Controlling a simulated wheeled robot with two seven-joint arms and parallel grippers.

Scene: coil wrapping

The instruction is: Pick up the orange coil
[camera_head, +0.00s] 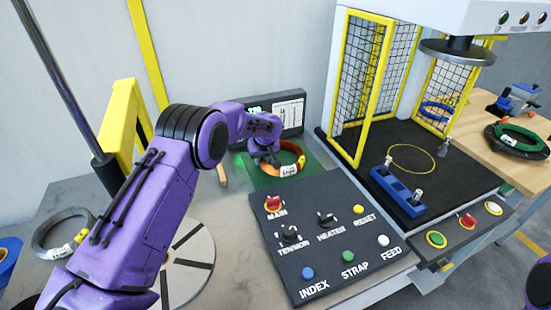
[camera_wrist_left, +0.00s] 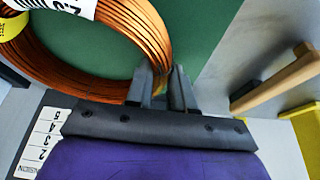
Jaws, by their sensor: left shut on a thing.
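The orange coil (camera_head: 300,154) is a copper-coloured wire ring with a white label, at the green mat (camera_head: 262,180) beside the control panel. In the left wrist view the coil (camera_wrist_left: 118,52) fills the upper left, with white and yellow labels on it. My left gripper (camera_head: 266,158) reaches its left side from above. In the left wrist view my left gripper's fingers (camera_wrist_left: 160,85) are shut on the coil's outer edge. Part of the coil is hidden by the gripper in the head view. I cannot tell whether it is clear of the mat. My right gripper is out of view.
A black control panel (camera_head: 330,262) with buttons and knobs stands in front of the mat. A yellow-framed mesh press (camera_head: 372,85) is at the right. A green coil (camera_head: 517,140) lies on a wooden table. A grey coil (camera_head: 44,236) lies at the left, near a round turntable (camera_head: 190,262).

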